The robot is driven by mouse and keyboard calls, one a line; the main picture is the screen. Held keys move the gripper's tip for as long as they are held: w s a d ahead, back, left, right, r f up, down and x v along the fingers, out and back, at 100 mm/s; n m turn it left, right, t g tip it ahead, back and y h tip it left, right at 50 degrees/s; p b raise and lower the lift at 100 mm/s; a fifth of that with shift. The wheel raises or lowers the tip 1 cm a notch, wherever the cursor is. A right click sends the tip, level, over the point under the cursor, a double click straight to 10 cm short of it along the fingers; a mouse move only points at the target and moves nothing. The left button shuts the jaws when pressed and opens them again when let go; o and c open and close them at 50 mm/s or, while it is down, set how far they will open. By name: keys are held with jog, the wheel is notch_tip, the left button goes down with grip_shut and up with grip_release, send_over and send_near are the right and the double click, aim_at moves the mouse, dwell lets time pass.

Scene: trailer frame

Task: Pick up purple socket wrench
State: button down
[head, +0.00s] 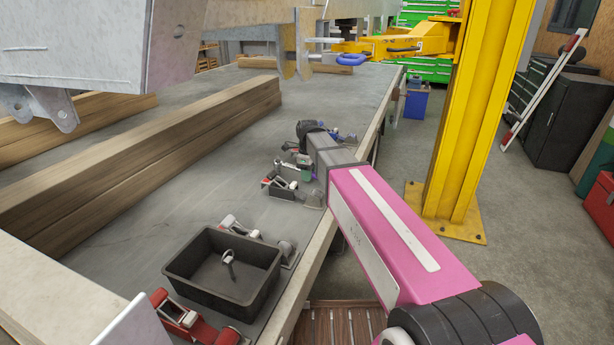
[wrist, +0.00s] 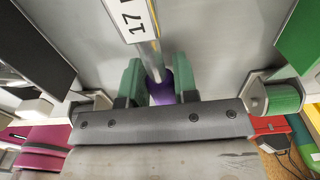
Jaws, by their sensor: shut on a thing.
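The purple socket wrench (wrist: 163,98) shows in the wrist view as a purple part with a grey metal shaft running up from it. My gripper (wrist: 158,80) has its two green fingers closed around it, one on each side. A white label reading 17 lies along the shaft at the top of the view. In the head view my pink arm reaches over the right edge of the table, and its end largely hides the held wrench.
A black bin (head: 190,268) with a small metal piece inside stands at the table's near end. Red-and-grey tools (head: 240,228) lie around it. Wooden beams (head: 150,150) lie along the left. A yellow post (head: 475,120) stands on the floor at the right.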

notch_tip(320, 180, up, 4)
jog(key=shift+s+f, duration=0.15)
jog(key=s+r, duration=0.2)
jog(key=s, duration=0.1)
jog(key=s+d+r, duration=0.1)
jog(key=s+r, duration=0.1)
jog(key=s, duration=0.2)
jog(key=s+d+r, duration=0.1)
jog(key=s+r, duration=0.1)
jog(key=s, duration=0.2)
jog(key=shift+d+r, duration=0.25)
